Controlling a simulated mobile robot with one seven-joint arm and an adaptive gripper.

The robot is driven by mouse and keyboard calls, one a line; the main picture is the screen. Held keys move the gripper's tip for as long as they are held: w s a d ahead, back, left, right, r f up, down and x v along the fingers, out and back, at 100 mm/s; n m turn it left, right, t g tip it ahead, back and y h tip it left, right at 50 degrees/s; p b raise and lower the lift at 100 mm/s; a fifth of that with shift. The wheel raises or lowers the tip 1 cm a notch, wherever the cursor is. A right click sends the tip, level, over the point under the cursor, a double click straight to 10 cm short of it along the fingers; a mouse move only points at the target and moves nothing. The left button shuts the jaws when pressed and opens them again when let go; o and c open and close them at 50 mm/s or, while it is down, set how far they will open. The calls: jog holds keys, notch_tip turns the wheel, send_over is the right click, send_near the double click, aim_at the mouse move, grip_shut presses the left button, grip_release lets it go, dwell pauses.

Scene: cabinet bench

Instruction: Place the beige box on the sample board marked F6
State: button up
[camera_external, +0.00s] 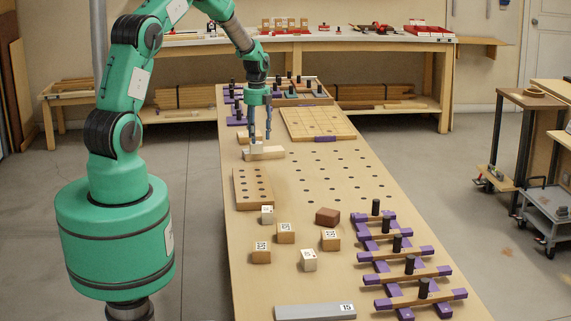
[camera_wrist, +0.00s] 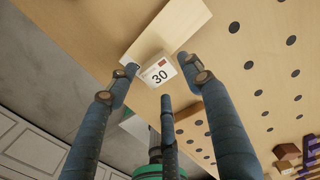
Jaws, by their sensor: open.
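A small pale beige box (camera_wrist: 155,75) with a white label reading 30 sits between my fingertips in the wrist view. It rests on or against a longer pale block (camera_wrist: 172,30). In the external view the box and the block (camera_external: 264,153) show as a pale stack at the bench's left edge. My gripper (camera_external: 259,139) points down over this stack, its blue fingers spread around the small box; it is open. A tan gridded board (camera_external: 318,123) lies further back on the bench. Its markings are too small to read, so I cannot make out F6.
Several small labelled cubes (camera_external: 286,233) and a brown block (camera_external: 327,215) lie nearer on the bench. A drilled wooden block (camera_external: 253,188) stands in front of my gripper. Purple racks with black pegs (camera_external: 409,262) line the right edge. The perforated middle is clear.

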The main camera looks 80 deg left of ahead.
aim_at(257, 142)
notch_tip(257, 142, up, 8)
jog(key=p, duration=0.1)
dwell(0.8)
dwell(0.4)
